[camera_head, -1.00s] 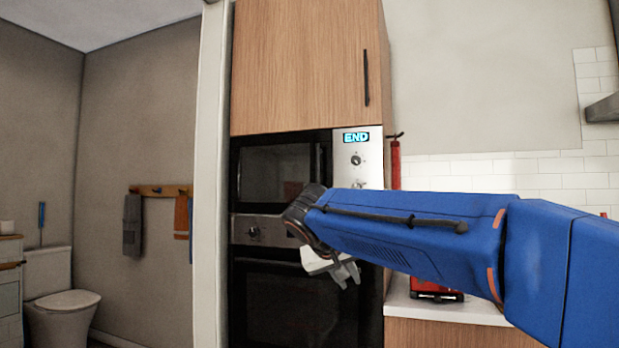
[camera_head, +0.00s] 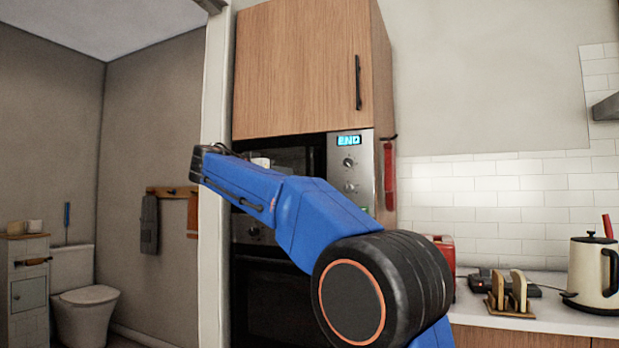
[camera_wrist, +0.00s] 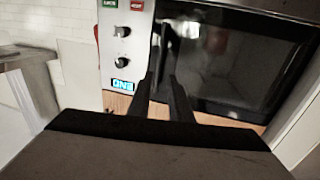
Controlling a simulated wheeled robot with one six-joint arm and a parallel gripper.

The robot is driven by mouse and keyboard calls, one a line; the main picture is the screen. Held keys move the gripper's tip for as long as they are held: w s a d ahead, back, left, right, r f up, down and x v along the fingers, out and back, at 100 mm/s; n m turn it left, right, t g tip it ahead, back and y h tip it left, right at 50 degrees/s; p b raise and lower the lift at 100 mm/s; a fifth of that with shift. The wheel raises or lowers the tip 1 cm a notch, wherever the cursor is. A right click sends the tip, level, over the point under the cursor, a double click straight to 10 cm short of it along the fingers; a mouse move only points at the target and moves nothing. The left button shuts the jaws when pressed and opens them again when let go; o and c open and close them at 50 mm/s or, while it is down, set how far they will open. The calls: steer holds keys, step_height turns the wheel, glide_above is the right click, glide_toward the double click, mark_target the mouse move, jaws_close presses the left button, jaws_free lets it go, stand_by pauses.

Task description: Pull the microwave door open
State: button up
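The microwave (camera_head: 296,157) is built into the tall cabinet, and its dark door appears closed. The silver control panel with knobs and a lit "END" display (camera_head: 349,141) is to the right of the door. My blue arm covers the lower part of the door. In the wrist view the scene is upside down. There the dark door (camera_wrist: 230,65) is on the right and the panel (camera_wrist: 122,62) on the left. My gripper (camera_wrist: 162,85) has two dark fingers, apart, near the dark vertical handle at the door's panel-side edge. Whether the handle is between them is unclear.
An oven (camera_head: 270,295) is below and a wooden cupboard (camera_head: 300,70) above. A red extinguisher-like object (camera_head: 389,175) hangs beside the cabinet. The counter at right holds a kettle (camera_head: 594,270) and toast rack (camera_head: 510,292). A bathroom opens at left.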

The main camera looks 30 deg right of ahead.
steer(key=x, duration=1.6)
steer(key=shift+w+d, duration=0.15)
steer(key=shift+d, duration=0.25)
steer(key=shift+f, duration=0.1)
jaws_close()
